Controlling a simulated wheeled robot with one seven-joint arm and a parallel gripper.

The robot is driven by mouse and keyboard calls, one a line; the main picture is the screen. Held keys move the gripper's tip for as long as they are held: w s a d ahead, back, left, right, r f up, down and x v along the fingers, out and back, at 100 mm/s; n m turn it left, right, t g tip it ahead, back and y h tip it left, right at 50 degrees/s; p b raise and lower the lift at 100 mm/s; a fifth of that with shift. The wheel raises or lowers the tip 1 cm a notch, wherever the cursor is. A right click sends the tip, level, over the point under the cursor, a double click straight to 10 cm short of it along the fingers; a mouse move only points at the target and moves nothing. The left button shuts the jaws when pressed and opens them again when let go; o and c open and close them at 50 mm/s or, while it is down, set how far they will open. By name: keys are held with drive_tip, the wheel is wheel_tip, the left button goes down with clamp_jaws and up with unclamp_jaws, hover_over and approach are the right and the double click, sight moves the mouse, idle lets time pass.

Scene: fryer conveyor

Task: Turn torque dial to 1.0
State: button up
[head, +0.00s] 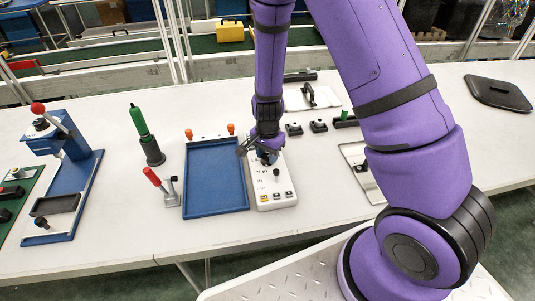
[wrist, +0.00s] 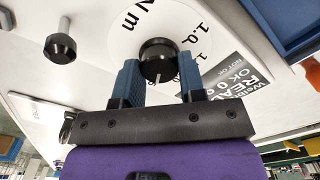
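The torque dial (wrist: 158,60) is a round black knob with a white pointer line on a white scale plate marked "N m". Its pointer faces down toward my gripper in the wrist view. Figures including "1.0" are printed at the upper right of the knob. My gripper (wrist: 160,72) has one blue finger on each side of the knob, both close against it. In the head view my gripper (head: 267,157) is over the top end of the white control panel (head: 260,200) and hides the dial there.
A blue tray (head: 215,178) with orange knobs stands just left of the panel. A red-handled clamp (head: 165,186) and green-handled tool (head: 145,135) are farther left. In the wrist view, another black knob (wrist: 60,47) and a "READ" label (wrist: 238,88) flank the dial.

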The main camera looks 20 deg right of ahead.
drive_tip(key=shift+c, duration=1.4)
drive_tip(key=n, duration=0.6)
drive_tip(key=shift+n, duration=0.3)
drive_tip(key=n, duration=0.3)
drive_tip(key=shift+n, duration=0.3)
drive_tip(key=n, duration=0.4)
drive_tip(key=shift+a, duration=0.1)
drive_tip(key=n, duration=0.6)
drive_tip(key=shift+a+n, duration=0.1)
drive_tip(key=shift+n, duration=0.3)
drive_tip(key=n, duration=0.5)
drive_tip(key=shift+n, duration=0.3)
